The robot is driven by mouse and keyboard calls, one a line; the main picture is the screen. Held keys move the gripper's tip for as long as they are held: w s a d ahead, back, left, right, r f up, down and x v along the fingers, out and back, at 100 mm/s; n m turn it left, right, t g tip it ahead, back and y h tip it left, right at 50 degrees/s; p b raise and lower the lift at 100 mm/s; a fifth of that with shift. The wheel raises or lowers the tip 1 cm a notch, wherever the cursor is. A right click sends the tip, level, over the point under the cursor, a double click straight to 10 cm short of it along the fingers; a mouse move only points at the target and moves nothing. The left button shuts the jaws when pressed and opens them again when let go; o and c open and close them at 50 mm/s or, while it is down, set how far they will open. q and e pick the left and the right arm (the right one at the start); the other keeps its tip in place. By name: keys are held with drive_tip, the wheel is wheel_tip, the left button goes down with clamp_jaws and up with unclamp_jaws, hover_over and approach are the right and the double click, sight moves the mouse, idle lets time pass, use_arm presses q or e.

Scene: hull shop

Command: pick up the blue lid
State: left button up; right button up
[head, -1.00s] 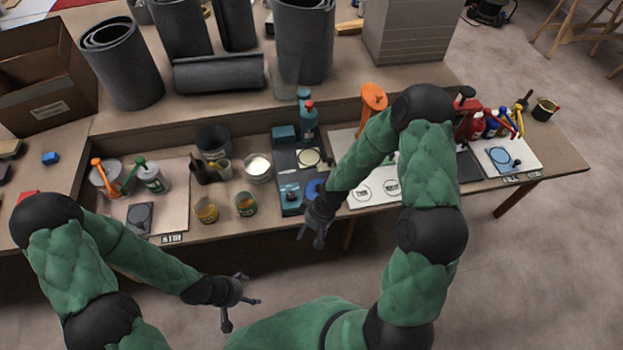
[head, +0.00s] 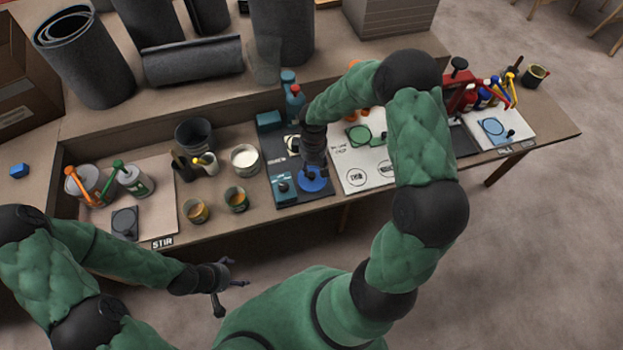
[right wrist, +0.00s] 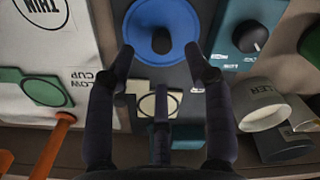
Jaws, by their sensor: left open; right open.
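The blue lid (head: 314,181) is a round disc with a dark knob, lying on a dark panel on the bench. It also shows at the top of the right wrist view (right wrist: 146,48). My right gripper (head: 311,163) is just above the lid's far edge in the head view, partly covering it. In the right wrist view its fingers (right wrist: 160,65) are spread, with the knob ahead between the tips and nothing held. My left gripper (head: 230,289) is open and empty, in front of the bench.
A blue-grey device with a dark knob (head: 284,189) sits just left of the lid. A white board with a green plate (head: 358,134) lies to the right. Cups (head: 236,200) and a white-filled tin (head: 245,158) stand further left.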

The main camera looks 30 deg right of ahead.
sight(312, 175)
drive_tip(key=shift+a+f+b, duration=0.1)
drive_tip(key=shift+f+b, duration=1.25)
drive_tip(key=shift+f, duration=1.3)
drive_tip(key=c, duration=0.9)
